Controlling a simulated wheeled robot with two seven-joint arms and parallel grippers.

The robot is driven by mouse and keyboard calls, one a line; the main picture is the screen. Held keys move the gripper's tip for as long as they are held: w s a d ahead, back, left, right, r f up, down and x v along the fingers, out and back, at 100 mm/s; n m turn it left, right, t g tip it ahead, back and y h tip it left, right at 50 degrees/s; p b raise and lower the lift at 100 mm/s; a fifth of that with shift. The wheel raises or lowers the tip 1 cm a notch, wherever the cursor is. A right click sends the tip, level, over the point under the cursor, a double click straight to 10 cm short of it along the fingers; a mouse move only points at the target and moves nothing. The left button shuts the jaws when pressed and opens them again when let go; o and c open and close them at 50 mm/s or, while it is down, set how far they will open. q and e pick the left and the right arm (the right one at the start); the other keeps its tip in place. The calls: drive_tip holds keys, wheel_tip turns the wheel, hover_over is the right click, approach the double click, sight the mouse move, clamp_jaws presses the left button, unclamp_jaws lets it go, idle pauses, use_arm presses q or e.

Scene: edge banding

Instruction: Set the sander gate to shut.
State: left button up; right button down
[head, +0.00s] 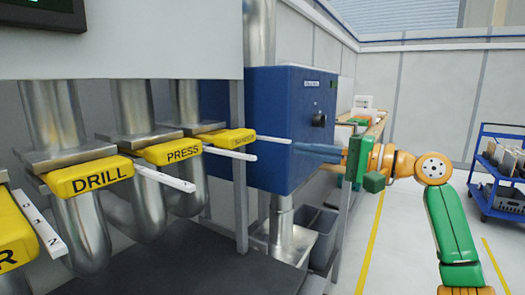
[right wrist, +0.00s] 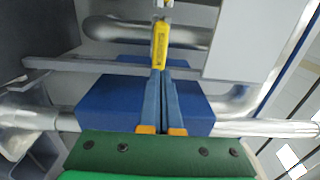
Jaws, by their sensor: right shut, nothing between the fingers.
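The sander gate (head: 228,138) is the small, farthest yellow block on the row of metal ducts, its lettering hard to read. A thin pale slide (head: 272,139) sticks out of its right side. My right gripper (head: 297,150) comes in from the right, its blue fingers shut and empty. The fingertips are close to the slide's outer end; I cannot tell whether they touch it. In the right wrist view the yellow gate (right wrist: 159,45) lies straight beyond the closed fingertips (right wrist: 163,73), and the fingers hide most of the slide. My left gripper is not in view.
The press gate (head: 180,152) and drill gate (head: 90,178) stand nearer on the left, slides sticking out. A blue cabinet (head: 295,110) with a black knob is just behind my right fingers. A blue cart (head: 500,165) stands far right; the floor between is open.

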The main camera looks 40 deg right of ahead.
drive_tip(key=p, duration=0.3)
approach(245, 141)
drive_tip(key=p+x, duration=0.1)
drive_tip(key=x, duration=0.1)
drive_tip(key=p+x, duration=0.3)
drive_tip(key=x, duration=0.1)
drive_tip(key=shift+a+r, duration=0.15)
drive_tip(key=shift+r, duration=0.2)
drive_tip(key=shift+w+a+f+p, duration=0.1)
drive_tip(key=shift+w+f+p, duration=0.2)
drive_tip(key=shift+w, duration=0.2)
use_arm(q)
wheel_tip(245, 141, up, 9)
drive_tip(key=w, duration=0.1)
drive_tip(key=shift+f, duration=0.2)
use_arm(e)
drive_tip(key=shift+s, duration=0.15)
